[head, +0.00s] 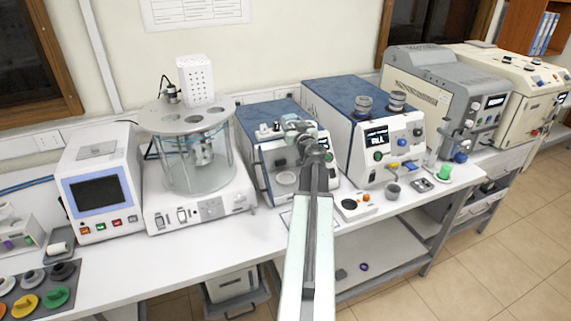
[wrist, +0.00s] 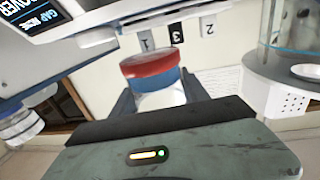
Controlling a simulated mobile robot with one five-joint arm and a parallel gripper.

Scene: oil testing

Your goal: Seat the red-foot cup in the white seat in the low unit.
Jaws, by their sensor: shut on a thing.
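My gripper (head: 297,128) is in front of the low unit (head: 265,150) with the blue top, at the height of its upper part. In the wrist view my gripper (wrist: 160,98) has its two dark fingers on either side of a cup (wrist: 152,68). The cup shows a red band, a blue band under it and a pale part between the fingers. My arm and gripper hide the cup in the head view. A round white seat (head: 286,179) shows on the low unit's front, below my gripper. It appears empty.
A glass vessel unit (head: 195,160) stands close on the left. A taller blue-topped unit (head: 340,105) with two grey cups on top is on the right.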

